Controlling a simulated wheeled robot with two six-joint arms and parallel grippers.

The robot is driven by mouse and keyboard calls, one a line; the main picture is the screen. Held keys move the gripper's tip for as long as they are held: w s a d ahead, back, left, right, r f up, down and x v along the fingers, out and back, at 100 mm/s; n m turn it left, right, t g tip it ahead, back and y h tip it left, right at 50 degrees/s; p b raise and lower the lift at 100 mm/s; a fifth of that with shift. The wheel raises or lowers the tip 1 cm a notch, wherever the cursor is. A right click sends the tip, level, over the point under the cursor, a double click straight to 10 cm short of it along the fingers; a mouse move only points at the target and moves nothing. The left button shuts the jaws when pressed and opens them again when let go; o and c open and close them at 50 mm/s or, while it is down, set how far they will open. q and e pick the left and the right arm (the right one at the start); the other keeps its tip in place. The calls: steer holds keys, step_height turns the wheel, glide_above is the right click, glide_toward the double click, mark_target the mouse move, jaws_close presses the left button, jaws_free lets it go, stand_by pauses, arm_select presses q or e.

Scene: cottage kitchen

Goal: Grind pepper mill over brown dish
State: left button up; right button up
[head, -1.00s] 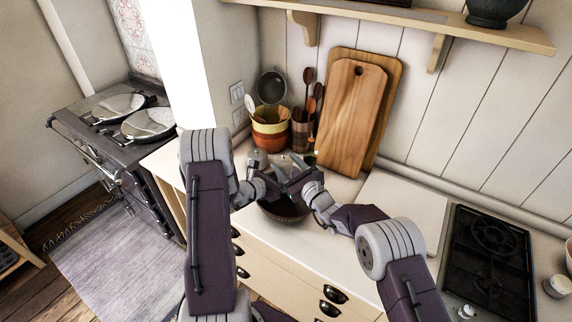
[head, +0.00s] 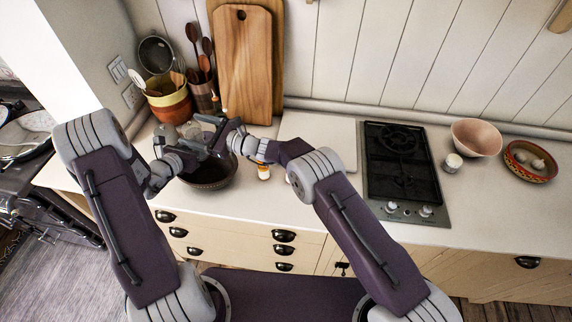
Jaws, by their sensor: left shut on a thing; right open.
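The brown dish (head: 214,184) is a dark round bowl on the white counter at the left, partly covered by my grippers. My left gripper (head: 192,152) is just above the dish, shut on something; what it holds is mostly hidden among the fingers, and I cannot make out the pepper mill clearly. My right gripper (head: 216,136) is open close beside the left one, also over the dish. From this view I cannot tell whether its fingers are around or touching the held thing.
Wooden boards (head: 246,65) and a utensil crock (head: 168,103) stand behind the dish. A small orange-and-white jar (head: 264,172) stands right of it. Further right are the black hob (head: 399,165), a pink bowl (head: 476,137) and a patterned dish (head: 530,161). Counter between dish and hob is mostly clear.

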steer(key=shift+d+n+g, duration=0.2)
steer(key=shift+n+g, duration=0.1)
steer(key=shift+g, duration=0.2)
steer(key=v, duration=1.1)
steer(key=d+r+n, duration=0.2)
steer(key=d+r, duration=0.5)
steer(key=r, duration=0.4)
steer(key=s+d+f+n+g+h, duration=0.3)
steer(key=s+d+f+n+h, duration=0.2)
steer(key=s+d, duration=0.6)
steer(key=shift+s+f+n+h, duration=0.4)
steer(key=shift+s+f+h, duration=0.45)
steer(key=shift+s+h, duration=0.2)
steer(key=shift+d, duration=0.1)
